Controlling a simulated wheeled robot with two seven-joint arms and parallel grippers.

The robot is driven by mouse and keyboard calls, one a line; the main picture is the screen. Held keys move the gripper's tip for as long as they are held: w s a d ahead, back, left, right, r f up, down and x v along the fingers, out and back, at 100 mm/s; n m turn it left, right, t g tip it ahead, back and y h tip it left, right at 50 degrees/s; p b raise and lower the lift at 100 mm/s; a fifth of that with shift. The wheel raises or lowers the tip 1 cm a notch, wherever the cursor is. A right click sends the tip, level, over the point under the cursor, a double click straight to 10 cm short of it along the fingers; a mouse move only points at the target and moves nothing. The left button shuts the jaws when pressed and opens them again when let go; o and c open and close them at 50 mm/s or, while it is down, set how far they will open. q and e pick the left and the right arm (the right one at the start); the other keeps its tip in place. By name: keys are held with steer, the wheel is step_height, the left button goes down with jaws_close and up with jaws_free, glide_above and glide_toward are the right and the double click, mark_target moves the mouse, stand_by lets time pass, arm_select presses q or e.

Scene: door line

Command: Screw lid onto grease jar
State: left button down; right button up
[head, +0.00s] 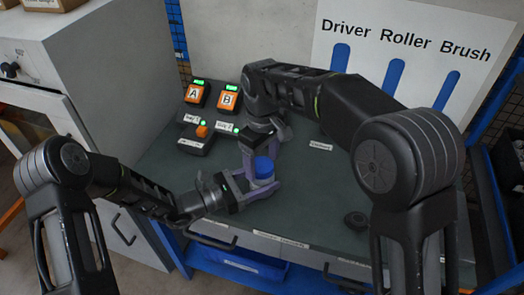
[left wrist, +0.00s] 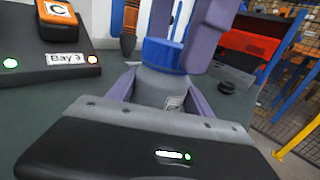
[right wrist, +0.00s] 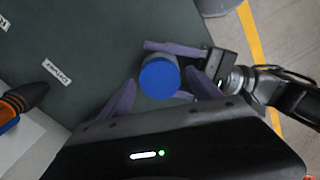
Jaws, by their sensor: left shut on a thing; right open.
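The grease jar (left wrist: 160,90) is a grey cylinder with a label, upright on the bench. The blue lid (left wrist: 163,54) sits on top of its mouth; how far it is threaded I cannot tell. It also shows in the head view (head: 264,167) and from above in the right wrist view (right wrist: 159,78). My left gripper (head: 250,190) is shut on the jar body from the left, low down. My right gripper (right wrist: 162,92) is open above, its purple fingers on either side of the lid, with a gap visible on the left.
A black round piece (head: 356,220) lies on the bench to the right. Control boxes A (head: 194,95) and B (head: 228,98) and a third box (head: 196,140) stand behind and left. A screwdriver (right wrist: 22,100) shows in the right wrist view.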

steer(key=shift+f, duration=0.2)
steer(key=c, duration=1.5)
steer(key=o, duration=1.6)
steer(key=shift+o, duration=0.2)
steer(key=shift+r, duration=3.8)
arm_select(q)
steer(key=shift+c, duration=1.6)
jaws_free()
arm_select(e)
steer(key=shift+f, duration=0.1)
